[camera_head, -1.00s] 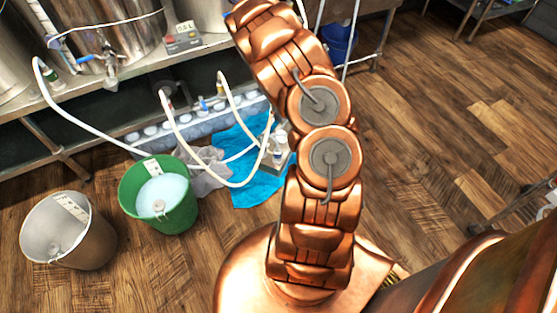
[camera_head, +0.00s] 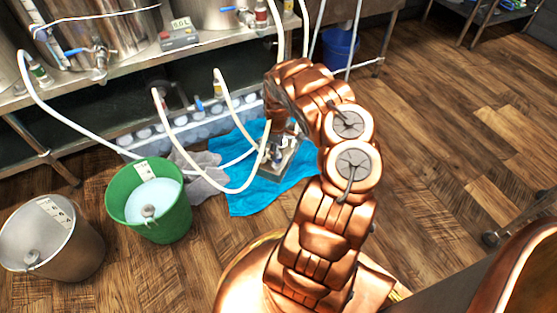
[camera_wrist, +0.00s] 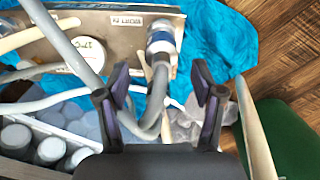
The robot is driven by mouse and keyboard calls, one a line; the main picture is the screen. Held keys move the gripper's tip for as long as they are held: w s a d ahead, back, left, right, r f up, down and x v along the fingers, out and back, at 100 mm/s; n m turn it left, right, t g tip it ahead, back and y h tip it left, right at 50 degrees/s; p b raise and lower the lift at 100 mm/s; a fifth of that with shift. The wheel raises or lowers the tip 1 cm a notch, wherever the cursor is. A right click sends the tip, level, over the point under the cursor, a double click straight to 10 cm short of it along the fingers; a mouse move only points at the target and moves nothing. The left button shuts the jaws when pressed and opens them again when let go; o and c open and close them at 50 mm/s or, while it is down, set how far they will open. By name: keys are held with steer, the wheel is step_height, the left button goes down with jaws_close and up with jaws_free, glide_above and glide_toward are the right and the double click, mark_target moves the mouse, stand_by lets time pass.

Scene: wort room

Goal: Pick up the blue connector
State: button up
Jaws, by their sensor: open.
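In the wrist view a connector with a blue band and silver rings (camera_wrist: 160,40) stands on a metal plate (camera_wrist: 110,25), beside a round white labelled gauge or cap (camera_wrist: 86,55). A grey hose runs near it and loops down between my fingers. My gripper (camera_wrist: 160,82) is open, its two dark purple fingers apart, with the connector ahead of the gap, beyond the fingertips. Nothing is clearly held. In the head view a small blue and white fitting (camera_head: 277,155) shows at the plate on the blue cloth (camera_head: 240,195); my arm hides most of the gripper there.
White hoses (camera_head: 165,120) hang from the tank shelf and cross near the plate. A green bucket (camera_head: 118,208) and a grey bucket (camera_head: 85,258) stand to the left. A crate of bottles (camera_head: 190,130) sits behind.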

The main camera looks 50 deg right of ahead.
mark_target(278, 157)
steer(key=shift+s+f+b, duration=0.15)
steer(key=shift+f+b, duration=0.7)
steer(key=shift+f, duration=0.45)
steer(key=shift+s+f+b, duration=0.15)
steer(key=shift+f+b, duration=0.7)
steer(key=shift+f, duration=0.45)
steer(key=shift+r, duration=0.1)
jaws_close()
